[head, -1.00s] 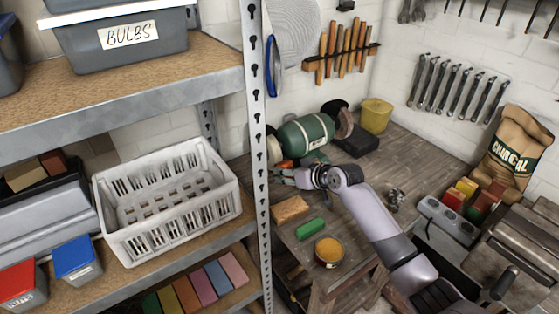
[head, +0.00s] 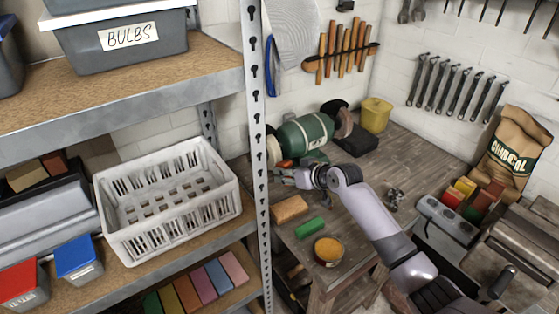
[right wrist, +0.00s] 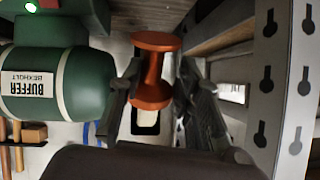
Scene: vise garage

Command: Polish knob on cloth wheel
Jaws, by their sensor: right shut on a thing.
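The green buffer (head: 305,133) stands on the bench behind my right gripper. Its pale cloth wheel (head: 273,151) is at the left end. My right gripper (head: 281,173) is just in front of this wheel. An orange-red knob (head: 286,164) shows at its fingertips. In the right wrist view, my right gripper (right wrist: 152,100) is shut on the spool-shaped knob (right wrist: 154,62), with a finger on each side. The buffer (right wrist: 65,85) is at the left there. I cannot tell whether the knob touches the wheel. My left gripper is not in view.
A metal shelf post (head: 257,130) stands close left of the wheel. A yellow tub (head: 375,115) is behind the buffer. A tan block (head: 290,208), a green bar (head: 310,228) and an open tin (head: 328,251) lie near the bench's front.

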